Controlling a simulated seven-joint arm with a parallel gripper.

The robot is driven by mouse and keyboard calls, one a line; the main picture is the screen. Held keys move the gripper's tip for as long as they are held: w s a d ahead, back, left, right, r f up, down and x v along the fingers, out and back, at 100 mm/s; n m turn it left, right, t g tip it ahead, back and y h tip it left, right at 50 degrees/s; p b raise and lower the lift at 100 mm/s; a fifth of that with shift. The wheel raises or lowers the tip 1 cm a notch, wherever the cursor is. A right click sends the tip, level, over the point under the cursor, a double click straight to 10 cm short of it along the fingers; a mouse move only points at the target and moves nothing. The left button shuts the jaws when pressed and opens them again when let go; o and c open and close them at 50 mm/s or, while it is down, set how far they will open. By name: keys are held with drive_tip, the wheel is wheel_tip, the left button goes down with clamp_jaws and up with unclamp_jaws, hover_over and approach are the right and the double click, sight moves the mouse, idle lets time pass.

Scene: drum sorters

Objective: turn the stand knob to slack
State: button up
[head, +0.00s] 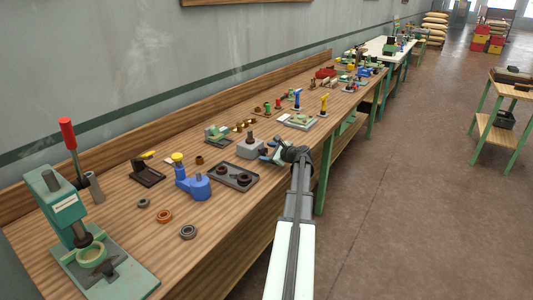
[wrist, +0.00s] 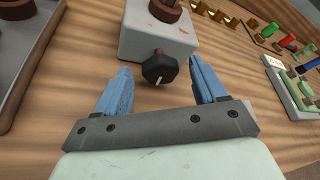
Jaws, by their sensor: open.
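The stand is a grey block (wrist: 140,38) with a brown spindle on top, at the upper middle of the wrist view. It also shows on the bench in the head view (head: 249,152). Its knob (wrist: 159,67) is black and faceted, on the side facing me, with a pale pointer line directed downward in the wrist view. My gripper (wrist: 160,82) is open, its blue fingers on either side of the knob with a gap on both sides. In the head view my gripper (head: 271,152) is beside the stand and hides the knob. Any slack marking is not readable.
A dark tray (head: 234,178) with brown rings lies left of the stand. A blue device with a yellow top (head: 194,185) and a green press (head: 63,215) stand further left. Brass parts (wrist: 215,13) lie behind, and a pale green fixture (wrist: 292,92) lies to the right.

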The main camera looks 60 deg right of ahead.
drive_tip(key=v, duration=1.2)
drive_tip(key=shift+s, duration=0.2)
drive_tip(key=shift+s+r, duration=0.1)
drive_tip(key=d+m+y, duration=0.2)
drive_tip(key=m, duration=0.1)
drive_tip(key=shift+d+r+y, duration=0.2)
drive_tip(key=shift+d+y, duration=0.1)
drive_tip(key=x, duration=1.3)
drive_tip(key=shift+w+d+f, duration=0.1)
drive_tip(key=shift+w+f, duration=0.15)
drive_tip(key=shift+w, duration=0.05)
drive_tip(key=shift+c, duration=0.4)
